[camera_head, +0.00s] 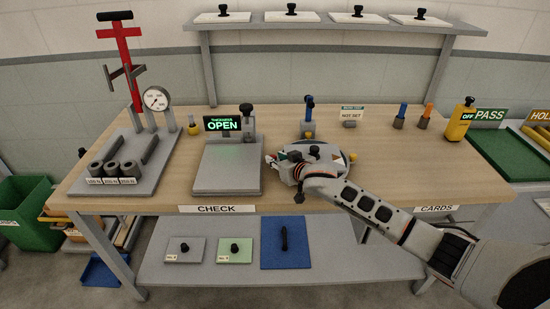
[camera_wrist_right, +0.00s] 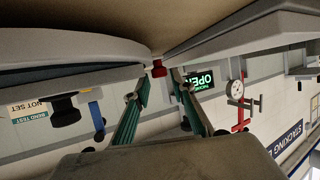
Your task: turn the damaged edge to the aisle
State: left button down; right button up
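A round grey turntable (camera_head: 342,150) stands on the bench right of the check plate, mostly hidden behind my right wrist. A black knob (camera_head: 314,150) and an orange mark (camera_head: 337,156) show on or above it. My right gripper (camera_head: 274,161) is at its left side, low over the bench. In the right wrist view the fingers (camera_wrist_right: 160,85) are apart, with a small red knob (camera_wrist_right: 158,68) in line with the gap, just beyond the tips. I cannot make out a damaged edge. My left gripper is not in view.
A grey check plate (camera_head: 226,182) with a green OPEN display (camera_head: 222,124) stands left of my right gripper. A blue-handled post (camera_head: 309,118) stands behind the turntable. A gauge stand (camera_head: 157,99) is farther left. The bench's right part is mostly clear.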

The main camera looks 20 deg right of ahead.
jog(key=shift+w+a+f, duration=0.1)
jog(key=shift+w+f, duration=0.1)
jog(key=shift+w, duration=0.35)
jog(key=shift+w+f, duration=0.1)
jog(key=shift+w, duration=0.05)
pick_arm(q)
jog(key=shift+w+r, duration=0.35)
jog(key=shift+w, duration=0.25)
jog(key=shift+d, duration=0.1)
pick_arm(e)
grip_shut()
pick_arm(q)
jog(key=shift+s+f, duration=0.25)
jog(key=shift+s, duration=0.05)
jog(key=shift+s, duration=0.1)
pick_arm(e)
jog(key=shift+w, duration=0.1)
